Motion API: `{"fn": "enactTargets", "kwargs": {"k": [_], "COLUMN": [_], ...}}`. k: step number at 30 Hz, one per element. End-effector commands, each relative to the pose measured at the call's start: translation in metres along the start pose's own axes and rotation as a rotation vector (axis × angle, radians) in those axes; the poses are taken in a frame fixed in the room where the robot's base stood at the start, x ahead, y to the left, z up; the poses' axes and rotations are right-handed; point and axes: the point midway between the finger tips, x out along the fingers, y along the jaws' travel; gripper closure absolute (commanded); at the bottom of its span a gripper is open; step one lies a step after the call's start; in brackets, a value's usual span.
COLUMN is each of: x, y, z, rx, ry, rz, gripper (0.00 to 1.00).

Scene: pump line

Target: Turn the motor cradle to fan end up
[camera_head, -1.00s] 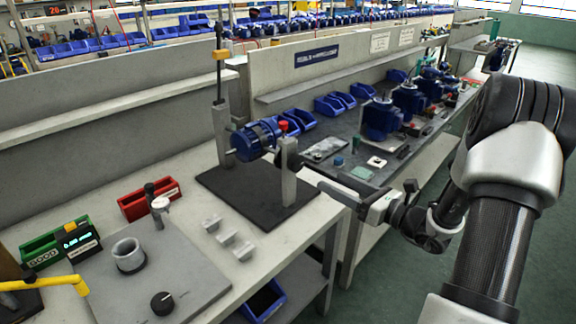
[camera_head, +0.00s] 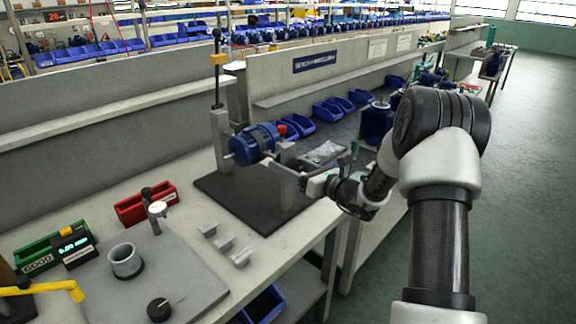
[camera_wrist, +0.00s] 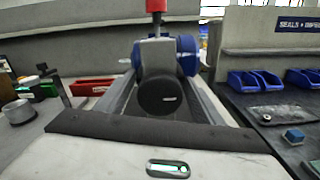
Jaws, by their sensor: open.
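The motor cradle holds a blue finned motor (camera_head: 254,143) lying on its side between two grey uprights on a black base plate (camera_head: 232,203). In the wrist view the blue motor body (camera_wrist: 187,55) shows partly behind the near grey upright, which has a dark round end piece (camera_wrist: 160,97). My gripper (camera_head: 284,167) is at the near side of the cradle. Contact cannot be told.
A red bin (camera_head: 146,204), a green bin (camera_head: 38,257) and a grey plate with a cup (camera_head: 126,261) and black knob lie to the left. Small grey blocks (camera_head: 225,244) sit before the base plate. Blue bins (camera_head: 328,111) line the bench behind. Floor at right is clear.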

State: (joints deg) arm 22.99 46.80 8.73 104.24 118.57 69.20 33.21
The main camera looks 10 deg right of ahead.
Motion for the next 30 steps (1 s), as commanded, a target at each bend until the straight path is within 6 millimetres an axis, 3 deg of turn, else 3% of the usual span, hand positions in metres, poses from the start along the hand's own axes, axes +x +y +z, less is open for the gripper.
{"fn": "enactTargets", "kwargs": {"k": [10, 21, 30], "x": [0.0043, 0.0039, 0.0035], "y": [0.0001, 0.0001, -0.0018], "z": [0.0, 0.0001, -0.0037], "rx": [0.0, 0.0, -0.207], "ry": [0.0, 0.0, -0.002], "rz": [0.0, 0.0, -0.002], "gripper": [0.38, 0.97, 0.97]}}
